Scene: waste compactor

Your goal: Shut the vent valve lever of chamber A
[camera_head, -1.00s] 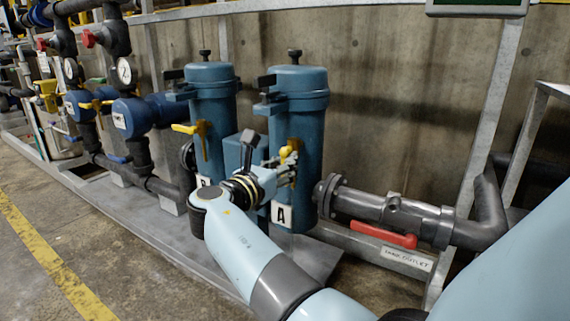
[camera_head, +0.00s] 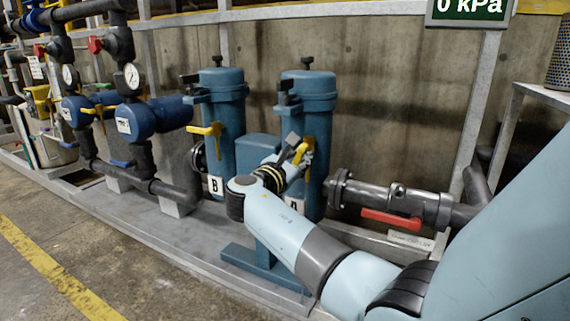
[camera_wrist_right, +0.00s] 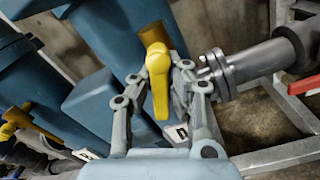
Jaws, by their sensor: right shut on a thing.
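Chamber A is the right blue cylinder (camera_head: 305,92), with an "A" label partly hidden behind my right arm. Its yellow vent valve lever (camera_wrist_right: 158,80) lies between the fingers of my right gripper (camera_wrist_right: 160,72) in the wrist view. It points down the picture, toward the palm. My right gripper (camera_head: 301,160) is shut on this lever. In the head view only a small part of the yellow lever (camera_head: 300,152) shows, so its exact angle is hard to tell there. My left gripper is not in view.
Chamber B (camera_head: 222,110) stands to the left with its own yellow lever (camera_head: 206,131) pointing left. A red-handled valve (camera_head: 391,218) sits on the drain pipe at right. A display (camera_head: 469,10) reads 0 kPa. Open floor (camera_head: 110,245) lies in front.

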